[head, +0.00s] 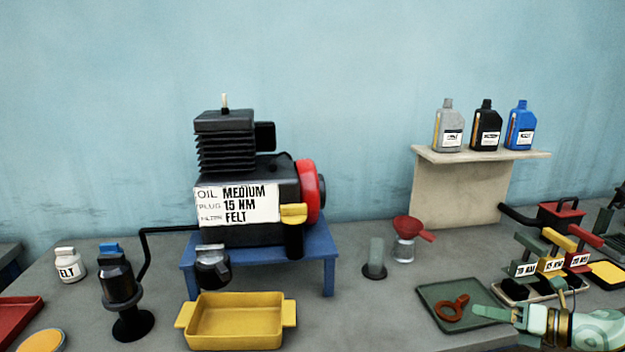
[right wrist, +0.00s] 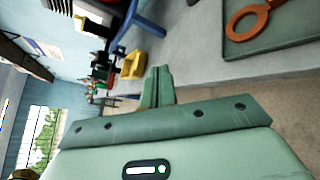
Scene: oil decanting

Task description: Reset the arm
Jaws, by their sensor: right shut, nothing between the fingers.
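My right gripper (head: 492,313) is at the lower right of the head view, pointing left, beside the front of a dark green tray (head: 437,291). Its fingers also show in the right wrist view (right wrist: 158,86), closed together with nothing between them. An orange-red ring-shaped tool (head: 452,307) lies on the tray, left of the fingertips and apart from them as far as I can see. It also shows at the top right of the right wrist view (right wrist: 246,20). My left gripper is not in view.
A compressor (head: 250,185) stands on a blue stand (head: 328,250) behind a yellow pan (head: 238,322). A red funnel (head: 408,229) sits on a jar. Labelled handles (head: 552,264) stand just behind my right gripper. Several oil bottles (head: 486,128) stand on a shelf. Grey table (head: 345,315) between pan and tray is clear.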

